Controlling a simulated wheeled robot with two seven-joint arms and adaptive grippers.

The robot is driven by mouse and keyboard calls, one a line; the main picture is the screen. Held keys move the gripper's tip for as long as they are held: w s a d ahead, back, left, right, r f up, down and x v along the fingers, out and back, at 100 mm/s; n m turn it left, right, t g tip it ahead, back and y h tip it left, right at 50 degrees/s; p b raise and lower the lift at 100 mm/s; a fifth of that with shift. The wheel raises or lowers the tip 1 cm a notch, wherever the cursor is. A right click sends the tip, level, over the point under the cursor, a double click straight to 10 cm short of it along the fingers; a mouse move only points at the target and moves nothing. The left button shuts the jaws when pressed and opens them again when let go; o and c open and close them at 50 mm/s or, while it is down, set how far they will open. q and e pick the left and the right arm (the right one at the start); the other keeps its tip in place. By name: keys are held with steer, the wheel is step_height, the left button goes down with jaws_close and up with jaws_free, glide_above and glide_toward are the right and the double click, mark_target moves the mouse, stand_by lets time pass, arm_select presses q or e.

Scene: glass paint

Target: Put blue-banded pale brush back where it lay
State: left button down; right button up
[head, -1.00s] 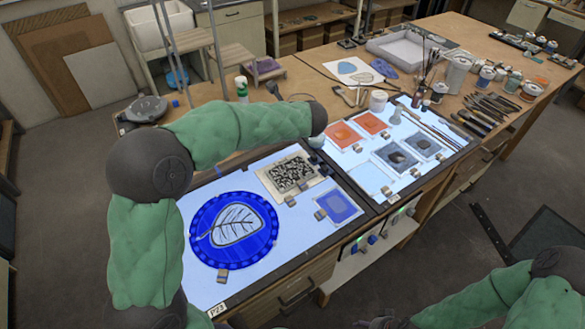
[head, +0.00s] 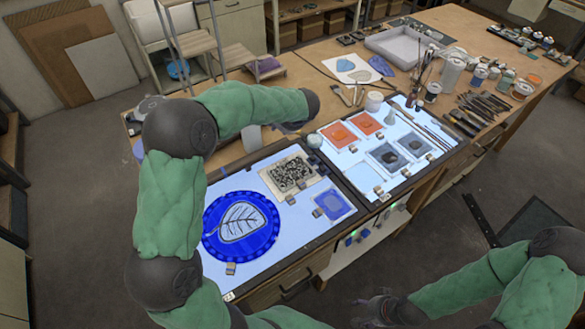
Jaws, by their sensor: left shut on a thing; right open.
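My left arm comes in from the left and reaches over the back of the light table. My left gripper (head: 291,127) shows only as a small dark part under the wrist, by the back edge of the light table (head: 235,172). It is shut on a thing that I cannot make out. I cannot pick out the blue-banded pale brush. Several long brushes (head: 428,125) lie along the right side of the lit surface, too small to tell their bands. My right gripper (head: 376,309) is open and empty, low at the front, away from the table.
A blue round glass piece with a leaf (head: 268,240) lies on the left lit panel. Orange and grey squares lie on the right panel. A white jar (head: 374,101) and brush pots stand behind.

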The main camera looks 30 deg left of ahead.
arm_select(q)
steer(key=shift+n+g+h+p, duration=0.75)
steer(key=shift+g+h+p, duration=0.55)
steer(key=shift+p, duration=3)
steer(key=shift+n+g+h+p, duration=0.85)
steer(key=shift+h+p, duration=0.85)
steer(key=shift+p, duration=2.55)
